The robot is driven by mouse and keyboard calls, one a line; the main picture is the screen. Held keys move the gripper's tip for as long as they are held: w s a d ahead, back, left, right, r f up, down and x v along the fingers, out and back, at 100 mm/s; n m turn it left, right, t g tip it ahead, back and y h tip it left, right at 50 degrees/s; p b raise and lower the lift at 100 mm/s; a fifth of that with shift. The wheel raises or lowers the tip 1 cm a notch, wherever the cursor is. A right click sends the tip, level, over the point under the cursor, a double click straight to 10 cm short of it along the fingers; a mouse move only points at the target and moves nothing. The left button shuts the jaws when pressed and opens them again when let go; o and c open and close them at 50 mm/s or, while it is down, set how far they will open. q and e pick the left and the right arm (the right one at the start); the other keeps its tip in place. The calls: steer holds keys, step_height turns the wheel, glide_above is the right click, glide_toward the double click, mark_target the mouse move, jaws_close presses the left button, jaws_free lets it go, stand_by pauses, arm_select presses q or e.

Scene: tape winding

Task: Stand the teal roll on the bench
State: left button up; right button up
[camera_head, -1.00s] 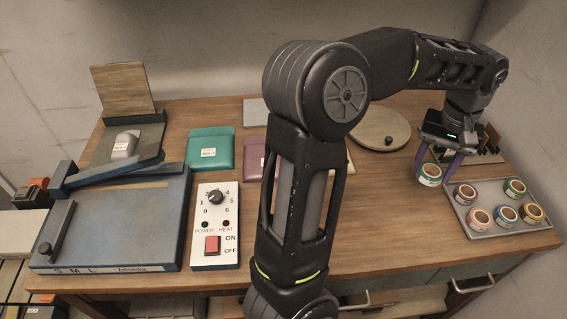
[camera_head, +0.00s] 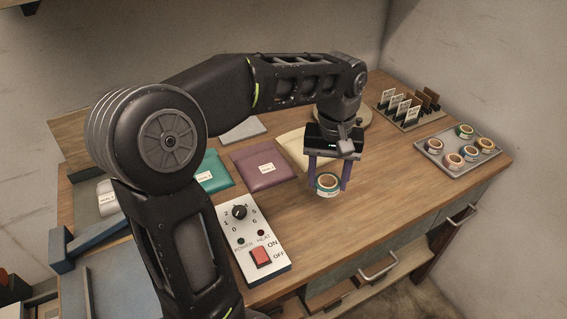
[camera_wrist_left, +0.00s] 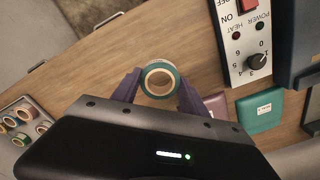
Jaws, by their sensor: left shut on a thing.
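The teal roll (camera_head: 327,185) is a small tape roll with a brown core, held between the purple fingers of my left gripper (camera_head: 328,178). It is over the open middle of the wooden bench (camera_head: 385,190); whether it touches the wood I cannot tell. In the left wrist view the teal roll (camera_wrist_left: 160,79) sits between the two fingertips, its round face and open centre toward the camera. The left gripper is shut on it. My right gripper does not show.
A grey tray (camera_head: 431,149) with several other rolls is at the right. A card rack (camera_head: 406,112) stands behind it. A white control box (camera_head: 250,243) with a red switch, a purple pouch (camera_head: 262,165) and a teal pouch (camera_head: 212,172) lie left of the gripper. Bare wood surrounds the roll.

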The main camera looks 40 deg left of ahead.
arm_select(q)
glide_above(322, 216)
steer(key=shift+f, duration=3.1)
steer(key=shift+f+p, duration=0.3)
steer(key=shift+f, duration=1.55)
steer(key=shift+f, duration=0.15)
steer(key=o, duration=1.3)
step_height(322, 216, up, 12)
steer(key=shift+r, duration=0.15)
